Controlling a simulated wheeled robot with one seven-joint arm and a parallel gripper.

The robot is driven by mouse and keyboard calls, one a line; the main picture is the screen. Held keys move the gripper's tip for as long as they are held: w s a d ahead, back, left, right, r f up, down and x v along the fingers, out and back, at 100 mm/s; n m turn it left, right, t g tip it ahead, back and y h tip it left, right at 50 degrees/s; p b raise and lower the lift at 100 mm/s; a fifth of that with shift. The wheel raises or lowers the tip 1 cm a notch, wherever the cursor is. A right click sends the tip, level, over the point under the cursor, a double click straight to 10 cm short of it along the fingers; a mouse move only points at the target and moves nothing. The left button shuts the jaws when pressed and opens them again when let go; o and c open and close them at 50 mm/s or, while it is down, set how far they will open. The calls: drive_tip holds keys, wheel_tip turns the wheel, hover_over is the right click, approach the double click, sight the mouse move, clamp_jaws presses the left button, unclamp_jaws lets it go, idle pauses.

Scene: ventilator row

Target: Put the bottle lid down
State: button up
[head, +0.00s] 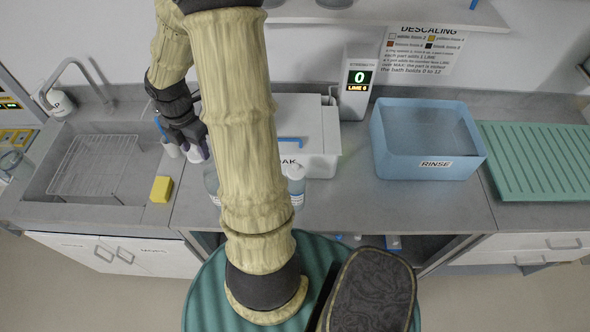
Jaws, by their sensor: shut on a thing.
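My gripper (195,147) is at the left of the counter, near the sink's right edge, with its fingers pointing down. It is shut on a small white piece (195,155), which looks like the bottle lid; the fingers hide much of it. I cannot tell whether the lid touches the counter. A clear bottle (211,183) with a pale label stands just in front and to the right, partly hidden by my arm. Another bottle (296,182) with a pale cap stands right of my arm.
A sink with a wire rack (95,165) lies left, with a yellow sponge (161,189) on its right edge. A white lidded bath (318,140) stands behind my arm. A blue RINSE tub (427,165) and green drain mat (540,160) are right. Counter before the tub is clear.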

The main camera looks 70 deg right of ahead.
drive_tip(key=w+a+f+m+b, duration=0.2)
drive_tip(key=w+a+f+m, duration=0.2)
drive_tip(key=f, duration=0.5)
drive_tip(key=w+a+f+m+b, duration=0.2)
drive_tip(key=w+a+f+m, duration=0.2)
drive_tip(key=a+f+m, duration=0.3)
drive_tip(key=w+a+f+m+b, duration=0.2)
drive_tip(key=w+a+f+m, duration=0.2)
drive_tip(key=a+f, duration=0.6)
drive_tip(key=f+m, duration=0.1)
drive_tip(key=m, duration=0.1)
drive_tip(key=shift+a+f+m, duration=0.3)
drive_tip(key=shift+f, duration=0.05)
drive_tip(key=shift+s, duration=0.15)
